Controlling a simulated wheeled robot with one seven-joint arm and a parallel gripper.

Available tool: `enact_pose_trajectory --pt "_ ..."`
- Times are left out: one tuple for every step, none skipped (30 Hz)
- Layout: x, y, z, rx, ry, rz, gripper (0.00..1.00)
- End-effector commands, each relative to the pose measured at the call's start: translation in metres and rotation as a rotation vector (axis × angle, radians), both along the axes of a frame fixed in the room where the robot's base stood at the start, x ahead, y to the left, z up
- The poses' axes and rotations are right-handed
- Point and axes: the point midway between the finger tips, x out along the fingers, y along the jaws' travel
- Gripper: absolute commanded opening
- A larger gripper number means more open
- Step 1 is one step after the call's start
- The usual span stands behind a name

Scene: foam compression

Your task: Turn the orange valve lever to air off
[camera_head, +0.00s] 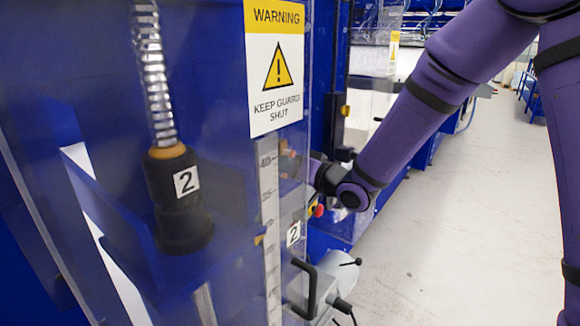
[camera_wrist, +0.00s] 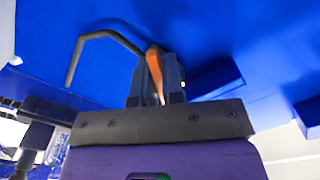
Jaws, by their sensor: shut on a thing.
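The orange valve lever (camera_wrist: 155,74) shows in the wrist view as a narrow strip between the two dark fingers of my gripper (camera_wrist: 158,80). The gripper is shut on it, with the fingers along both sides of the lever. The valve body and the air on or off marks cannot be made out. In the head view my arm reaches behind the clear guard, and my gripper (camera_head: 291,163) shows only dimly through it, beside the blue machine frame.
The clear guard with a warning sign (camera_head: 274,65) stands in front, close to my arm. A spring with a black handle (camera_head: 178,200) marked 2 is at left. A grey clamp unit (camera_head: 335,285) sits below. A bent black handle (camera_wrist: 95,45) is near the fingers. Floor at right is clear.

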Motion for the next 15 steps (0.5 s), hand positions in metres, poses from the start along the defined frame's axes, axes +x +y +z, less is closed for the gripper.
enact_pose_trajectory --pt "0.000 -0.001 0.001 0.027 0.034 -0.003 0.00" --pt "-0.001 0.000 0.001 0.044 0.055 -0.002 0.00" --pt "-0.002 0.000 0.002 0.068 0.086 -0.002 0.00" --pt "-0.002 0.000 0.003 0.086 0.109 -0.003 0.00" --pt "-0.003 0.001 0.003 0.102 0.132 -0.002 0.00" --pt "-0.003 0.002 0.004 0.127 0.163 -0.004 0.00" --pt "-0.004 0.002 0.005 0.144 0.185 -0.004 0.00" --pt "-0.004 0.002 0.005 0.161 0.206 -0.003 0.00" --pt "-0.005 0.003 0.006 0.185 0.236 -0.003 0.00" --pt "-0.005 0.003 0.007 0.202 0.258 -0.003 0.00" --pt "-0.005 0.003 0.008 0.220 0.281 -0.003 0.00" --pt "-0.006 0.004 0.009 0.243 0.311 -0.003 0.00" --pt "-0.006 0.004 0.010 0.261 0.334 -0.003 0.00" --pt "-0.007 0.004 0.010 0.278 0.357 -0.004 0.00" --pt "-0.007 0.005 0.011 0.301 0.387 -0.002 0.00"
